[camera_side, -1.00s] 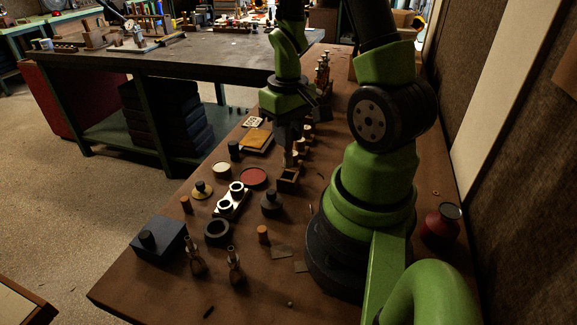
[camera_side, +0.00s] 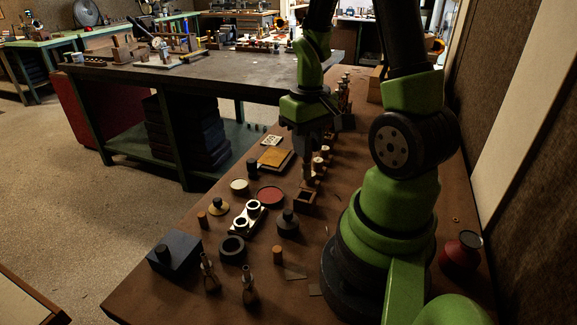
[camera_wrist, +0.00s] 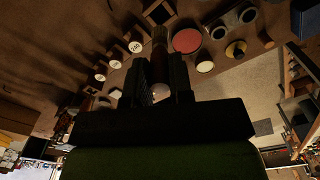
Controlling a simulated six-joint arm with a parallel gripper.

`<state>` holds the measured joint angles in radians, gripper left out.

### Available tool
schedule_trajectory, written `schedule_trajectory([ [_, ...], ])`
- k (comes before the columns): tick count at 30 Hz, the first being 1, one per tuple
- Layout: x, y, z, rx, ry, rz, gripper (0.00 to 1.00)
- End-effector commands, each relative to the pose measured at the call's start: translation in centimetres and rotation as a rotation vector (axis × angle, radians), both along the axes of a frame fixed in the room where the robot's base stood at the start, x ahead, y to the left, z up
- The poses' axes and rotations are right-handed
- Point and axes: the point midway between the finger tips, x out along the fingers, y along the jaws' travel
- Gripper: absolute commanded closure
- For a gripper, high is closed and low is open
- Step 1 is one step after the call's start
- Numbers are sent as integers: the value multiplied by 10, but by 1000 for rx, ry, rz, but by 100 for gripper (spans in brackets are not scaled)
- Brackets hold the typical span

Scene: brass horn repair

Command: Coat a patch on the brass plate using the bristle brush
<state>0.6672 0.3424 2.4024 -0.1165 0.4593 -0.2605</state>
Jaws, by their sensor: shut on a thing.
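My gripper (camera_side: 307,155) points down and is shut on the bristle brush (camera_side: 306,172), a slim upright thing. In the wrist view the brush (camera_wrist: 160,45) shows as a brownish cylinder between the two dark fingers of my gripper (camera_wrist: 162,62). A small open dark box (camera_side: 306,199) is just below the brush; it also shows in the wrist view (camera_wrist: 160,13). I cannot tell whether the bristles touch it. No coating is discernible on the plate.
A row of small pots (camera_side: 320,163) stands close right of my gripper.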

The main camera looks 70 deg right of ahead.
Motion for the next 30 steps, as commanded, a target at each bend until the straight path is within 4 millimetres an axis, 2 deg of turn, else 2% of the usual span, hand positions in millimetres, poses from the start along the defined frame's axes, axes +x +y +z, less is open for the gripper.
schedule_trajectory([
  [12, 1, 0, 0, 0, 0, 0, 100],
  [16, 13, -4, 0, -2, -1, 4, 100],
  [20, 44, -10, 0, -2, -1, 9, 100],
  [23, 75, -13, 1, -2, -1, 11, 100],
  [27, 115, -11, 2, 0, 1, 10, 100],
  [30, 138, -7, 2, -1, 1, 8, 100],
])
